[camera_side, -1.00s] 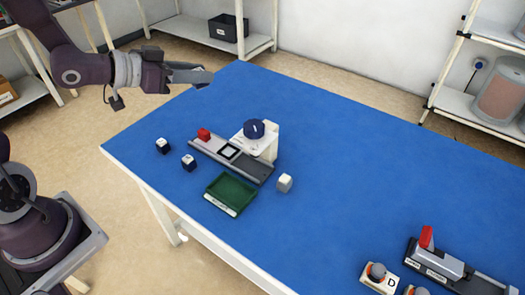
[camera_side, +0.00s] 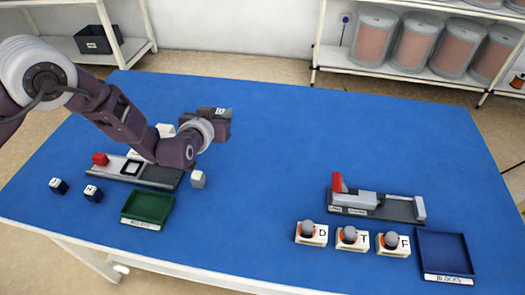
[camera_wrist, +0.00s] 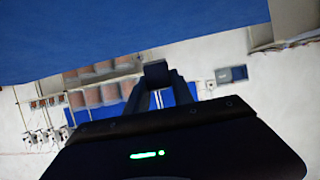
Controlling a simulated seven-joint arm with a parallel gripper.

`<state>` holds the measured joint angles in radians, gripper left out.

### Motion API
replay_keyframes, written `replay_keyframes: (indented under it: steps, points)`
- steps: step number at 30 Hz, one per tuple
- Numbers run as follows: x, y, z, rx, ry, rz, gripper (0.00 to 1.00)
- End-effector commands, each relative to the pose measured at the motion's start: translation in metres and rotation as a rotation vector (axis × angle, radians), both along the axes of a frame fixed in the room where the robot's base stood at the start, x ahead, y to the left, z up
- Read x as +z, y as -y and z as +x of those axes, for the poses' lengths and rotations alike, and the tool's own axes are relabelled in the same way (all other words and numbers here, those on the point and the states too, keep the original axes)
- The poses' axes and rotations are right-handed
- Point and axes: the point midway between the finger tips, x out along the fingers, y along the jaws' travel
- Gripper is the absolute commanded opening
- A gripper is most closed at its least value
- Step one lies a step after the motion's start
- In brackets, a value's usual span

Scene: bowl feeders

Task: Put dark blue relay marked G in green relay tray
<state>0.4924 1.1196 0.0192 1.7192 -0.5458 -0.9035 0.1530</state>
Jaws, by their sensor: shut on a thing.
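My gripper (camera_side: 222,122) is raised well above the table, behind and right of the green tray. It is shut on a dark block (camera_wrist: 156,72), apparently the dark blue relay; a small light-marked face (camera_side: 221,111) shows at the jaws, its letter too small to read surely. The green relay tray (camera_side: 147,207) lies empty near the table's front edge. Two other dark blue relays with white tops stand left of it: one (camera_side: 58,186) at far left, and one (camera_side: 93,192) that seems marked N.
Lettered switches (camera_side: 352,239), a second grey fixture (camera_side: 375,205) and a blue tray (camera_side: 444,252) stand at right. Mid-table is clear.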

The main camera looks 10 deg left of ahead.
Motion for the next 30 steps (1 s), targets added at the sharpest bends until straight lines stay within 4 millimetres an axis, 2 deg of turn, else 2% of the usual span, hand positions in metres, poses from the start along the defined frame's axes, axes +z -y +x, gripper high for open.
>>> replay_keyframes:
  steps: [1,4,9,18,30]
  points:
    - [-0.008,0.01,-0.003,0.004,0.001,0.002,0.0]
    - [-0.021,0.019,-0.006,0.015,0.001,0.001,0.0]
    - [-0.061,0.02,-0.007,0.02,-0.001,0.0,0.0]
    - [-0.113,0.02,-0.007,0.019,0.002,-0.002,0.0]
    - [-0.12,0.02,-0.007,0.019,0.002,-0.002,0.0]
